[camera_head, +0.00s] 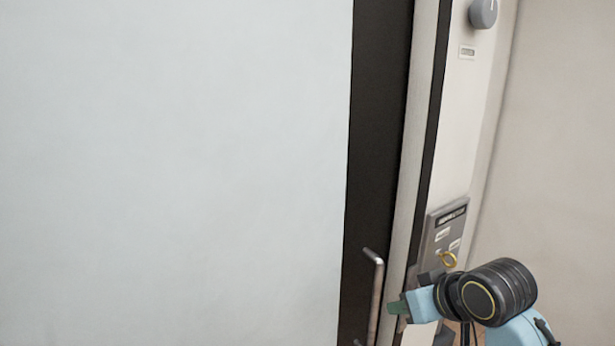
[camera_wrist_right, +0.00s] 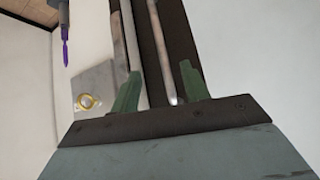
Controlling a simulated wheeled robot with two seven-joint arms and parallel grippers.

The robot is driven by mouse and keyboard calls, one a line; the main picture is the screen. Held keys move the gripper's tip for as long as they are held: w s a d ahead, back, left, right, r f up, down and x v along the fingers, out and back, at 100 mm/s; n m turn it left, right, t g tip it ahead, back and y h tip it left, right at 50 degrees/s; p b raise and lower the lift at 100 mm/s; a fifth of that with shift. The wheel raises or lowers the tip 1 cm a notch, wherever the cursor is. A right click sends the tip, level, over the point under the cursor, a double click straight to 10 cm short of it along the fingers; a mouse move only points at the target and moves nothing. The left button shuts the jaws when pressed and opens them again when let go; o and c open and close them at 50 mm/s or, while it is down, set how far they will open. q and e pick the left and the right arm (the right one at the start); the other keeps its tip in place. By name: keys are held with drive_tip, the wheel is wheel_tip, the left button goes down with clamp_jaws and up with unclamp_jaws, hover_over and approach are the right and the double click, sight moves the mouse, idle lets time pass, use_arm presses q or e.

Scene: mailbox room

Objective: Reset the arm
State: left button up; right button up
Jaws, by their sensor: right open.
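My right gripper (camera_head: 397,307) is at the lower right of the head view, just right of a thin metal bar handle (camera_head: 377,290). In the right wrist view its two green fingers (camera_wrist_right: 160,75) are spread apart. The handle (camera_wrist_right: 160,45) runs between them in the picture, and its end shows near their bases. The fingers do not close on it; I cannot tell how deep it lies between them. My right arm comes in from the lower right corner. My left gripper is not in view.
A large pale panel (camera_head: 170,170) fills the left, beside a dark vertical strip (camera_head: 378,140). A grey plate (camera_head: 436,228) with labels and a gold ring (camera_head: 447,259) is close above my right wrist. A round grey knob (camera_head: 483,12) is at top right. Plain wall (camera_head: 560,130) lies further right.

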drive_tip(key=s+d+f+g+h, duration=0.1)
drive_tip(key=s+f+g, duration=0.1)
drive_tip(key=s+f, duration=0.55)
drive_tip(key=s+d+f+m+g+h, duration=0.1)
drive_tip(key=s+f, duration=0.4)
drive_tip(key=s, duration=0.6)
drive_tip(key=s+d+f+g+h, duration=0.1)
drive_tip(key=s+f+g, duration=0.1)
drive_tip(key=s+f, duration=0.6)
drive_tip(key=s+f+g+b, duration=0.15)
drive_tip(key=f+b, duration=0.25)
drive_tip(key=f, duration=1.1)
drive_tip(key=s+f+t+b, duration=0.1)
drive_tip(key=s+f+b, duration=0.15)
drive_tip(key=f, duration=1.15)
use_arm(q)
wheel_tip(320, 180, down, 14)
drive_tip(key=b, duration=0.7)
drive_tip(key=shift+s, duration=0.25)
use_arm(e)
drive_tip(key=s+d+f+g, duration=0.1)
drive_tip(key=s+f, duration=0.7)
drive_tip(key=f, duration=0.3)
drive_tip(key=s+d+f, duration=0.2)
drive_tip(key=s+f, duration=0.6)
drive_tip(key=f, duration=0.3)
drive_tip(key=shift+s+d+f+g, duration=0.15)
drive_tip(key=shift+s+f+g, duration=0.2)
drive_tip(key=shift+f, duration=0.05)
drive_tip(key=shift+c, duration=0.5)
